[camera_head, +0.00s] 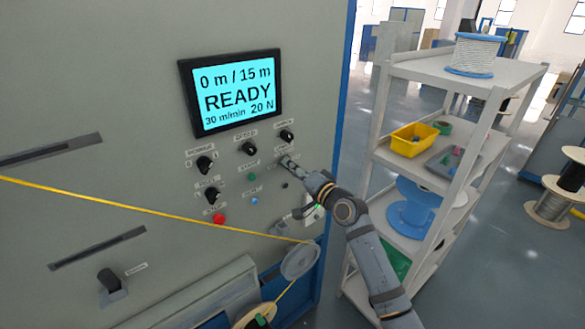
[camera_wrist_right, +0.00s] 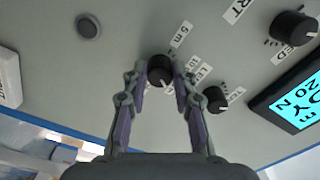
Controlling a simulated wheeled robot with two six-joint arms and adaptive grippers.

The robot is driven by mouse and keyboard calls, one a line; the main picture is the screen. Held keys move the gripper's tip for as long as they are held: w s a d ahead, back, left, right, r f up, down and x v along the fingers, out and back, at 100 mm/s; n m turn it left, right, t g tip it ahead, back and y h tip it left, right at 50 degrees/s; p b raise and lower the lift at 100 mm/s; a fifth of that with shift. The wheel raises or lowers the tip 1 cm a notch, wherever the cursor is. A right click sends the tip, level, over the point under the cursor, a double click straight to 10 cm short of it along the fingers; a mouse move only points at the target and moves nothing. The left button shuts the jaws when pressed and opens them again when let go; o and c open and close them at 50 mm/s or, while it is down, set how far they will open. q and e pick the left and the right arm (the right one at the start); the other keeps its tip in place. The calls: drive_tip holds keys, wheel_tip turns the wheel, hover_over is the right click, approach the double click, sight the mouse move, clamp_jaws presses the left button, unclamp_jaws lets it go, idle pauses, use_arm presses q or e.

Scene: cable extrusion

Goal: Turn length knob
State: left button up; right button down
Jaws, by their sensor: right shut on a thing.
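A grey machine panel (camera_head: 150,110) carries several black knobs and a display (camera_head: 231,92). The display reads "0 m / 15 m", "READY", "30 m/min" and "20 N". My right gripper (camera_head: 290,163) reaches the panel below and right of the display. In the right wrist view, my right gripper (camera_wrist_right: 164,76) is shut on a black round knob (camera_wrist_right: 159,68), one finger on each side. A label beside this knob seems to read "5 m". In the head view the gripper mostly hides that knob. My left gripper is not in view.
Close to the held knob are another knob (camera_wrist_right: 215,98) and a dark round button (camera_wrist_right: 88,25). A red button (camera_head: 219,218) and a yellow cable (camera_head: 130,205) are lower left. A grey shelf (camera_head: 440,70) with spools and a yellow bin (camera_head: 414,139) stands at right.

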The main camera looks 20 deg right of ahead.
drive_tip(key=c, duration=1.1)
unclamp_jaws()
drive_tip(key=shift+o, duration=0.2)
drive_tip(key=v, duration=1.2)
